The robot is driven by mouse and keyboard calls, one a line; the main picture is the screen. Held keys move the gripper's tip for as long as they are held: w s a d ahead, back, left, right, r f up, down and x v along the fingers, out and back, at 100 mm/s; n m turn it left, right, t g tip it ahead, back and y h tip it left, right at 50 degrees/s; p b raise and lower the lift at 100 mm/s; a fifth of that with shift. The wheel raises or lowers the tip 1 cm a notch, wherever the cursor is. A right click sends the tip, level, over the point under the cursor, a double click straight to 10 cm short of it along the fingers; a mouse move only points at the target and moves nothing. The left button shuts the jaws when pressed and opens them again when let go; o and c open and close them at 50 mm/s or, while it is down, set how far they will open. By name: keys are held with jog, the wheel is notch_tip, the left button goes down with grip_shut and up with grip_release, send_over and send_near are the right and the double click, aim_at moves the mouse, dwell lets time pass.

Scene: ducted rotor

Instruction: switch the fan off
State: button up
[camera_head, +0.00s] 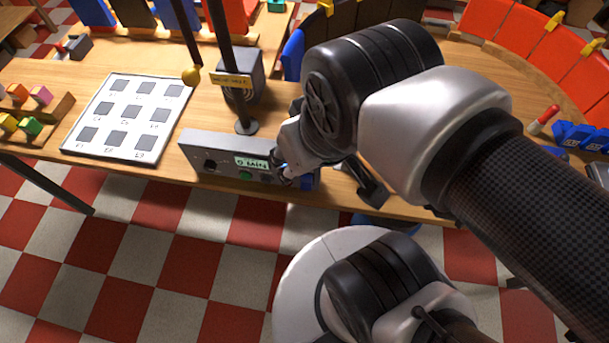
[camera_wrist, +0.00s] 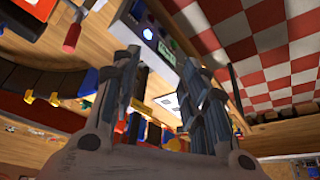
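A grey control box (camera_head: 222,152) lies along the front edge of the wooden table in the head view. Its front has a green display (camera_head: 252,163) reading "0 MIN", a green button (camera_head: 245,175) and a dark round socket or knob at the left. My gripper (camera_head: 282,168) is at the box's right end and hides part of that face. In the wrist view the control box (camera_wrist: 140,12) shows beyond my gripper (camera_wrist: 162,60), whose fingers are apart with nothing between them. I cannot tell whether a fingertip touches the box. A dark square housing (camera_head: 242,70), possibly the fan, stands behind the box.
A post on a round foot (camera_head: 246,127) stands just behind the box, with a yellow label (camera_head: 231,80). A white sheet with grey squares (camera_head: 128,118) and a rack of coloured blocks (camera_head: 32,118) lie to the left. A red-handled tool (camera_head: 543,119) and blue blocks (camera_head: 580,136) are at the right.

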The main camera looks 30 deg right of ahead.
grip_shut()
dwell(1.5)
